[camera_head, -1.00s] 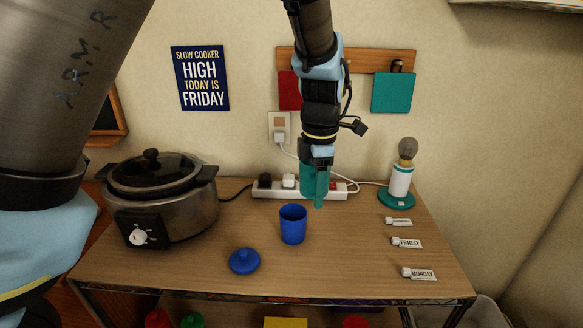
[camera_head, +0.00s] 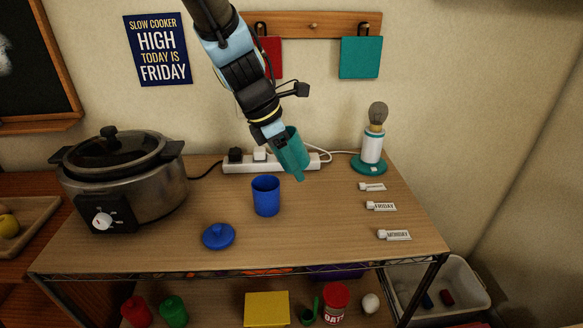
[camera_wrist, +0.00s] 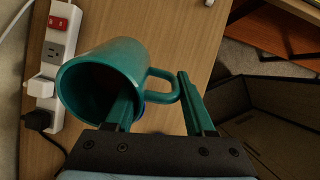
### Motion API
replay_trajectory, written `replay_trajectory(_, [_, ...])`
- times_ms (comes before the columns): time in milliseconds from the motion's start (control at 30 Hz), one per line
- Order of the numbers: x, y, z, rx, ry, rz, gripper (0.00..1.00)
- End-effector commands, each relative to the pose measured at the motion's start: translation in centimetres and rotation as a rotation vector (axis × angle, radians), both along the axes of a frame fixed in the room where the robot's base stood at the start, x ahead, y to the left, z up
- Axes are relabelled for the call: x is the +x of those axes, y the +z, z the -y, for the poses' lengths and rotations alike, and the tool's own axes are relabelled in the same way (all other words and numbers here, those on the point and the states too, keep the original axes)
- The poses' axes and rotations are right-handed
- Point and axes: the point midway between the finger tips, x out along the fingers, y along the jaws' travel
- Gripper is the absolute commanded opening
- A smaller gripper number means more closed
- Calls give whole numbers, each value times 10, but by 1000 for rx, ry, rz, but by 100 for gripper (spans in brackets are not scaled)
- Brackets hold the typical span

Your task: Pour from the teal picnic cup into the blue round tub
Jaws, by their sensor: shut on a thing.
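The teal picnic cup (camera_head: 290,152) is held above the back of the table and leans in the head view. In the wrist view, the cup (camera_wrist: 112,62) shows its open mouth and its handle on the right. My gripper (camera_wrist: 158,82) is shut on the cup, with one teal finger inside the mouth and the other outside near the handle. In the head view, my gripper (camera_head: 293,160) is above and to the right of the blue round tub. The blue round tub (camera_head: 266,197) stands upright and open on the table. The contents of both are hidden.
A blue lid (camera_head: 218,236) lies in front of the tub. A slow cooker (camera_head: 125,180) stands left. A power strip (camera_head: 235,165) runs behind the cup. A lamp (camera_head: 372,150) and several labelled tags (camera_head: 394,235) are at right. The front middle of the table is clear.

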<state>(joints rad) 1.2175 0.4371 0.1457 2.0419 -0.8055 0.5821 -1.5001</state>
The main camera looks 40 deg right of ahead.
Motion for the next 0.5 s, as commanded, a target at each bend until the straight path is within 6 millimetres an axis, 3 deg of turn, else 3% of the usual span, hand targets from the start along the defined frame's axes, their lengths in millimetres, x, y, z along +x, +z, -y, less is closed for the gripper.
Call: replay_trajectory(500, [0, -13, 2, -68, 2, -42, 0])
